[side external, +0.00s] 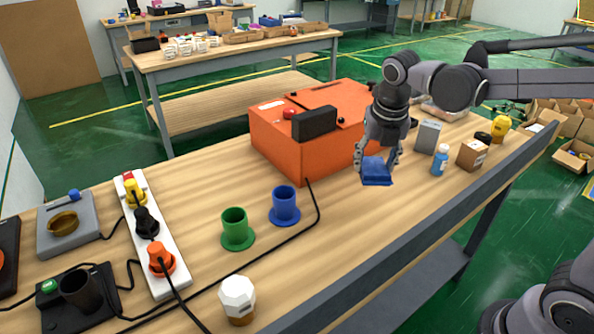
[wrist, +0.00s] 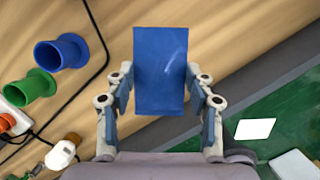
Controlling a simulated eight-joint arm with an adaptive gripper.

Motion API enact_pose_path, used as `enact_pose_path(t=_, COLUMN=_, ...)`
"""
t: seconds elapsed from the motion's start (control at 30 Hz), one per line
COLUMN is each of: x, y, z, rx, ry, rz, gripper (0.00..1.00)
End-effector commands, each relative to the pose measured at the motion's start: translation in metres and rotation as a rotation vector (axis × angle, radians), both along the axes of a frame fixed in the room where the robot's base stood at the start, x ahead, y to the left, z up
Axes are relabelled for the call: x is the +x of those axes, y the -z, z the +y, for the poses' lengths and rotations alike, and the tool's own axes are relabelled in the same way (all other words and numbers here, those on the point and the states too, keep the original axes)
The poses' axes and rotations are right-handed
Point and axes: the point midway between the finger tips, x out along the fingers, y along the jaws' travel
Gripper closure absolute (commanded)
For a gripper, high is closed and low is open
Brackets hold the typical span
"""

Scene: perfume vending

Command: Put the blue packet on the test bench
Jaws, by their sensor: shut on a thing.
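The blue packet (side external: 377,172) is a flat-sided blue pouch. My gripper (side external: 380,164) is shut on it and holds it in the air near the front right corner of the orange box. In the wrist view the blue packet (wrist: 160,70) sits between the two fingers of my gripper (wrist: 160,108). The wooden bench (side external: 330,250) lies below, and the packet appears above its surface.
A blue cup (side external: 285,206) and a green cup (side external: 236,230) stand left of the packet. The orange box (side external: 290,150) is behind it. A blue-white bottle (side external: 440,160), a grey box (side external: 428,136) and a brown carton (side external: 472,154) stand to the right. A black cable crosses the bench.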

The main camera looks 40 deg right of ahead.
Motion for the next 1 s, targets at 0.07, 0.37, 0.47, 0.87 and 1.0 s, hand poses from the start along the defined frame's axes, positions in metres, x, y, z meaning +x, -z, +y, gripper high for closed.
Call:
enact_pose_path(t=0.07, x=0.017, y=-0.004, z=0.007, rx=0.021, ry=0.065, rz=0.028, gripper=0.84)
enact_pose_path(t=0.37, x=0.070, y=-0.016, z=0.040, rx=0.147, ry=0.355, rz=0.137, gripper=0.84)
enact_pose_path(t=0.47, x=0.089, y=-0.019, z=0.054, rx=0.208, ry=0.470, rz=0.172, gripper=0.84)
enact_pose_path(t=0.87, x=0.168, y=-0.029, z=0.142, rx=0.626, ry=1.065, rz=0.246, gripper=0.84)
enact_pose_path(t=1.0, x=0.191, y=-0.030, z=0.180, rx=0.810, ry=1.267, rz=0.212, gripper=0.84)
